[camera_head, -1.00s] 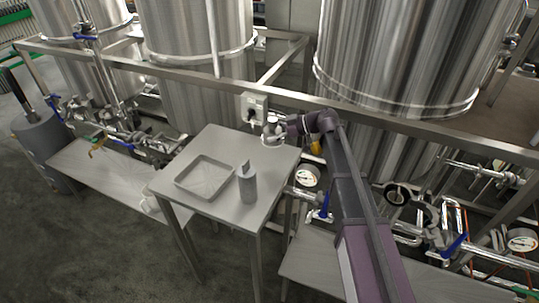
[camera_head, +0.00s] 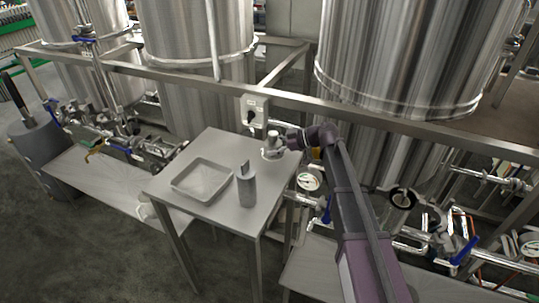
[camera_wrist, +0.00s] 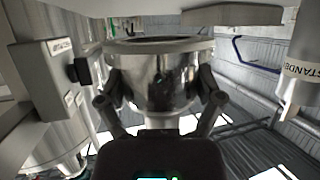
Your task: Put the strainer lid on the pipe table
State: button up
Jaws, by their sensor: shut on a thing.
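My gripper (camera_head: 272,150) is at the back right part of a high steel table (camera_head: 222,214), which seems to be the pipe table. In the wrist view my gripper (camera_wrist: 160,95) is shut on a shiny metal cup-shaped piece with a wide round rim, which I take as the strainer lid (camera_wrist: 155,75). One finger lies on each side of it. The wrist picture is upside down, so the rim faces down toward the tabletop. In the head view the lid (camera_head: 271,154) is small and pale. I cannot tell whether it touches the table.
A shallow square tray (camera_head: 202,163) and a grey bottle (camera_head: 247,188) stand on the table, left of the gripper. The bottle also shows in the wrist view (camera_wrist: 300,65). A switch box (camera_head: 253,112) hangs on the frame rail behind.

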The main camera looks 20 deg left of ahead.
aim_at(281, 154)
jog(key=shift+f, duration=0.1)
jog(key=shift+f+b, duration=1.8)
jog(key=shift+b, duration=0.05)
jog(key=shift+f, duration=0.15)
jog(key=o, duration=1.1)
jog(key=shift+c, duration=0.2)
jog(key=shift+r, duration=0.3)
jog(key=p+v, duration=0.4)
jog(key=v, duration=0.8)
jog(key=shift+p, duration=0.3)
